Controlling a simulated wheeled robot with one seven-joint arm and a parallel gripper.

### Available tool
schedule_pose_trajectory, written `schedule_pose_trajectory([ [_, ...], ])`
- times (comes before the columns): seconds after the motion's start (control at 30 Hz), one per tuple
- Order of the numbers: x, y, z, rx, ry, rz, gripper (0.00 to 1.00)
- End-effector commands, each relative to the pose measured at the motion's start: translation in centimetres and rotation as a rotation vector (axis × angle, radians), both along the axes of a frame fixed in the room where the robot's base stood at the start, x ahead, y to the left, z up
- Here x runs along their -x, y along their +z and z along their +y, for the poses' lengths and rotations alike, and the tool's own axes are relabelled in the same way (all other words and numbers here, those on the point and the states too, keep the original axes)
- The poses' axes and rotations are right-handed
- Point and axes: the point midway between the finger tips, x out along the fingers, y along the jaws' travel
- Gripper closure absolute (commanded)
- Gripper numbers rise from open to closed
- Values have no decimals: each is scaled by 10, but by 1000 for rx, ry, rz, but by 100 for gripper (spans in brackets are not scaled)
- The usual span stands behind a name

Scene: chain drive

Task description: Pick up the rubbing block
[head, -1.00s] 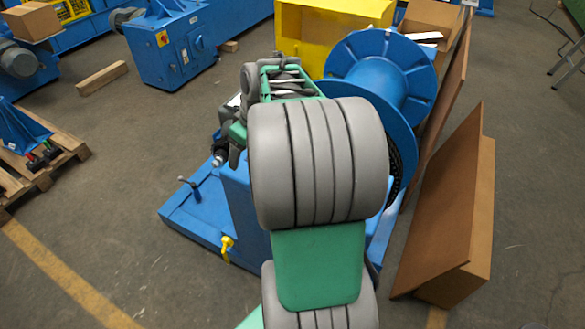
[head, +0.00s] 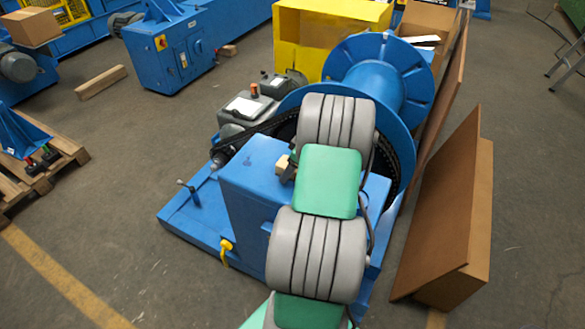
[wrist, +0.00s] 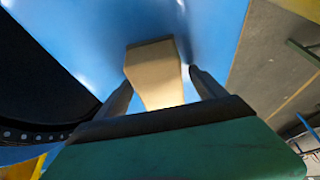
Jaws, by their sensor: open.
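The rubbing block (head: 283,164) is a small tan block on top of the blue machine housing (head: 245,170) in the head view. In the wrist view the tan block (wrist: 154,72) lies against the blue surface, between the two dark fingers of my gripper (wrist: 160,82). The fingers are open, one on each side of it; the right finger is close to its edge. I cannot tell whether either finger touches it. The block's near end is partly hidden by my gripper body.
A large blue reel (head: 383,75) and a dark chain stand right behind the housing. A grey motor (head: 247,108) sits at its left. A brown board (head: 440,210) leans on the right. A yellow box (head: 325,40) is behind.

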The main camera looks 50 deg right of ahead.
Motion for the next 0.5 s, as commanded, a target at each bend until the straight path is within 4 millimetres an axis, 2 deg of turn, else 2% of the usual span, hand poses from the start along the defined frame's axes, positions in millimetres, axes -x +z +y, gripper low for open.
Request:
schedule_pose_trajectory([
  [0.5, 0, -4, 0, 0, 0, 0, 20],
])
